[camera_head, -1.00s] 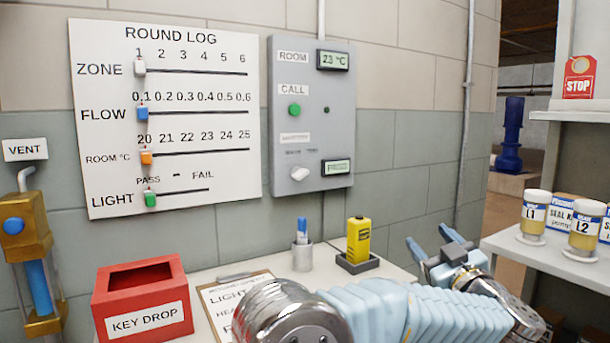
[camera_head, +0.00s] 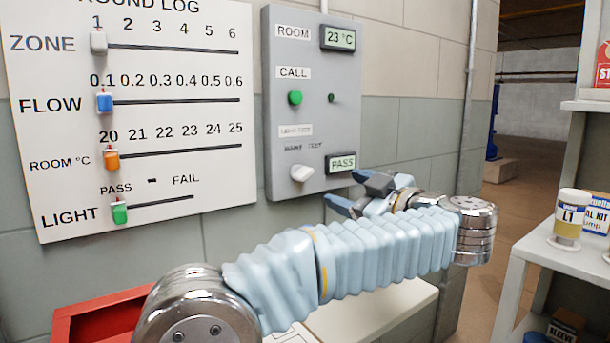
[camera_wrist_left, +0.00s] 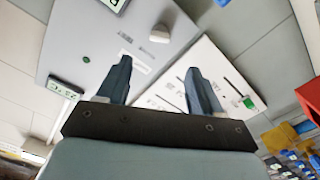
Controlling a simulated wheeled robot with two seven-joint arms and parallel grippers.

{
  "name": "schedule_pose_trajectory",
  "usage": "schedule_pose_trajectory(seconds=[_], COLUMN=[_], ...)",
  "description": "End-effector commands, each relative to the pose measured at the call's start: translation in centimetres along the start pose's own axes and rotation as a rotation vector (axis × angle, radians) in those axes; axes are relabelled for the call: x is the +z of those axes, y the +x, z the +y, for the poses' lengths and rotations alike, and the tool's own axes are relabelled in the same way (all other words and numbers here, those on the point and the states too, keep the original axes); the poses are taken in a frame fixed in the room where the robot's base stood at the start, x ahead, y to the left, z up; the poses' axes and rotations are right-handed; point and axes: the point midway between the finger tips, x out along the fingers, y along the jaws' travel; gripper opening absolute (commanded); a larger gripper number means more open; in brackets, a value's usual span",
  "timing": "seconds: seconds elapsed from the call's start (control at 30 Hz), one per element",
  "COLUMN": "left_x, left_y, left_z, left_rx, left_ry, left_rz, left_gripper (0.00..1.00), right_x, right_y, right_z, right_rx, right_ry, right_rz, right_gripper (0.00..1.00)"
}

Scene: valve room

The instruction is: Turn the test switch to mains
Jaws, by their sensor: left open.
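The test switch is a white knob (camera_head: 301,172) low on the grey wall panel (camera_head: 313,60), under small labels that read mains and test. The knob also shows in the left wrist view (camera_wrist_left: 159,33), ahead of the gap between my fingers. I cannot tell which label it points to. The small display (camera_head: 341,163) to its right reads PASS. My left gripper (camera_head: 341,187) is open and empty, in front of the panel's lower right corner, to the right of the knob and apart from it. My right gripper is not in view.
The round log board (camera_head: 215,80) with coloured sliders hangs left of the panel. A red box (camera_head: 75,325) is partly behind my left arm at the lower left.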

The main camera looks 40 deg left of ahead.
Motion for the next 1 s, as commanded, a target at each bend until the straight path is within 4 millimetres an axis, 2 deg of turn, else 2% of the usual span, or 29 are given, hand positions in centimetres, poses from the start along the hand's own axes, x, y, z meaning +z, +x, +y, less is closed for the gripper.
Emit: schedule_pose_trajectory(seconds=[0.3, 0.5, 0.7, 0.97, 1.0], left_x=[-0.2, -0.1, 0.0, 0.0, 0.0], left_y=[7.3, 10.7, 12.1, 12.2, 12.2], left_z=[-0.1, 0.0, 0.0, 0.0, 0.0], left_rx=[-0.004, -0.002, 0.001, 0.001, 0.001], left_ry=[0.000, 0.000, 0.000, 0.000, 0.000], left_rz=[0.003, 0.002, 0.001, 0.001, 0.001], left_gripper=[0.66, 0.66, 0.66, 0.66, 0.60], right_x=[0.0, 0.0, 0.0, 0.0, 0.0], right_y=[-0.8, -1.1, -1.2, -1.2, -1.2], right_z=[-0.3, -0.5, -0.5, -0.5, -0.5], right_rx=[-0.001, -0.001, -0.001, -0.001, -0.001], right_ry=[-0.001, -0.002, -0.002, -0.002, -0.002], right_rz=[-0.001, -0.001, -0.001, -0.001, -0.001], right_gripper=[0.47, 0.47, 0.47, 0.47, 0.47])
